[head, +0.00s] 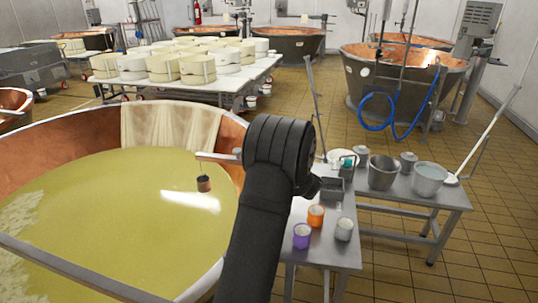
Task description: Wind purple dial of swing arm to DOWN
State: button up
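The swing arm's right end is hidden behind my black arm, which rises through the middle of the view. I see no purple dial. The only purple thing I can make out is a cup (302,236) on the small table. My gripper's fingers do not show; they are hidden behind my own arm or out of the picture.
The copper vat (172,113) fills the left, with a cloth over its far rim. Tiled floor is open at far right.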

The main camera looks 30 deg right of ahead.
jog(key=shift+w, duration=0.3)
jog(key=c, duration=1)
jog(key=shift+o, duration=0.2)
jog(key=shift+m+h, duration=0.5)
jog(key=shift+h, duration=0.1)
jog(key=shift+m+h, duration=0.6)
jog(key=shift+h, duration=0.5)
jog(key=shift+m+g+h, duration=0.5)
jog(key=shift+m+h, duration=0.8)
jog(key=shift+h, duration=0.7)
jog(key=shift+m+g+h, duration=0.5)
jog(key=shift+m+h, duration=0.2)
jog(key=shift+h, duration=0.3)
